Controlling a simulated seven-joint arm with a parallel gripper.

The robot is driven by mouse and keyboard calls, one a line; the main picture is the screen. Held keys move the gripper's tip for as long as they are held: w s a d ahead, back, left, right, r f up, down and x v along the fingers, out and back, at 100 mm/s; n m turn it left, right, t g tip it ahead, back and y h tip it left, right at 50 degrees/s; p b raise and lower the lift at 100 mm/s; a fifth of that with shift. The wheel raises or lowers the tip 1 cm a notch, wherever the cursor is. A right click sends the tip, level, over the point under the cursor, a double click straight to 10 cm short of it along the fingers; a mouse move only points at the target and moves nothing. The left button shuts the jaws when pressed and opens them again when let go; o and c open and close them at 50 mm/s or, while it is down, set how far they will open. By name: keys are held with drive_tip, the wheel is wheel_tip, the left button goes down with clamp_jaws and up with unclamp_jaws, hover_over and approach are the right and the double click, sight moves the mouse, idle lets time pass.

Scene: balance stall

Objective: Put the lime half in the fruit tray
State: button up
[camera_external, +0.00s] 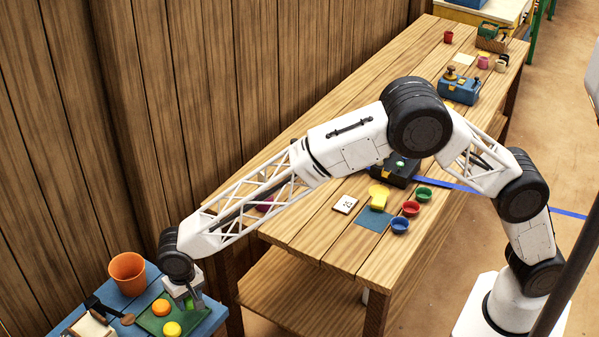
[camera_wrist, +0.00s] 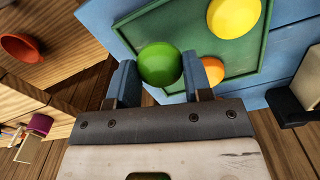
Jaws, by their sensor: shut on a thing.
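My gripper (camera_external: 190,301) is low over the green fruit tray (camera_external: 149,322) at the bottom left of the outside view. In the wrist view my gripper (camera_wrist: 160,80) is shut on the round green lime half (camera_wrist: 160,63), with one blue-grey finger on each side. The lime half overlaps the near edge of the tray (camera_wrist: 180,27) in that view. I cannot tell whether it touches the tray. A yellow fruit (camera_external: 172,329) and an orange fruit (camera_external: 161,307) lie in the tray. In the outside view the lime half is mostly hidden by my gripper.
An orange pot (camera_external: 127,272) stands on the blue table (camera_external: 206,325) behind the tray. A dark-handled item and a pale board (camera_external: 90,326) lie left of the tray. A long wooden table (camera_external: 313,231) with small bowls and boxes stands to the right.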

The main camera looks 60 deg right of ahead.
sight(188, 300)
drive_tip(key=shift+f, duration=1.75)
drive_tip(key=shift+f, duration=0.1)
drive_tip(key=o, duration=0.9)
wheel_tip(188, 300, up, 12)
drive_tip(key=shift+r, duration=0.15)
